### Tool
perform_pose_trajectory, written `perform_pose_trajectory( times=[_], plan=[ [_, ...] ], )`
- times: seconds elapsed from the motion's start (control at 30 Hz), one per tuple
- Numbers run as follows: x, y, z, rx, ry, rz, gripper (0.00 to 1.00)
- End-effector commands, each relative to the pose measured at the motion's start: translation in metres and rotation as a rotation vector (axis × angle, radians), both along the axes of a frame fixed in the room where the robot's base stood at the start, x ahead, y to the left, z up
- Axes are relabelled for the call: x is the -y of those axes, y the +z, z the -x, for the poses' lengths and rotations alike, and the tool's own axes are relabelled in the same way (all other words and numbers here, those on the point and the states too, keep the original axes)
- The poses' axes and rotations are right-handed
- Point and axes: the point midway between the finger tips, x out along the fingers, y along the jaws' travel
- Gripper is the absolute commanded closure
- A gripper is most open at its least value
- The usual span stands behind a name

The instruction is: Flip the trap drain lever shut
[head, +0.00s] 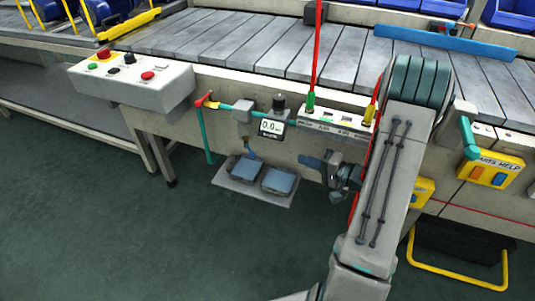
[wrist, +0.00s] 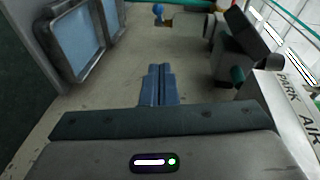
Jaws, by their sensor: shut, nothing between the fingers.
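A small blue-tipped lever (head: 248,150) hangs under the grey block (head: 242,110) on the air line in the head view; I take it for the trap drain lever. Its blue knob (wrist: 158,10) shows at the top edge of the wrist view, on a short tan stem. Which way it is set is too small to tell. My gripper (head: 305,161) has its blue fingers together and empty. It points left toward the lever, with a clear gap between. In the wrist view the shut fingertips (wrist: 160,70) lie below the knob.
A gauge box (head: 272,127) reading 0.0 sits right of the lever. A labelled grey panel (head: 335,122) with hoses is above my gripper. A plate with two blue pads (head: 263,178) is below. A red-handled valve (head: 205,101) stands left. The slatted conveyor (head: 230,45) runs behind.

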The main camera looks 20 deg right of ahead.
Motion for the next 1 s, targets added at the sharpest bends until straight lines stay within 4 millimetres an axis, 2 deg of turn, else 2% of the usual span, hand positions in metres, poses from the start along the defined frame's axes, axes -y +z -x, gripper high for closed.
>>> perform_pose_trajectory(
  times=[0.23, 0.6, 0.8, 1.0],
  plan=[
    [-0.019, -0.006, -0.018, 0.003, 0.008, 0.000, 1.00],
    [-0.071, -0.017, -0.075, 0.003, 0.008, 0.002, 1.00],
    [-0.098, -0.021, -0.075, 0.001, 0.005, -0.001, 1.00],
    [-0.107, -0.021, -0.075, 0.002, 0.003, -0.001, 1.00]
  ],
)
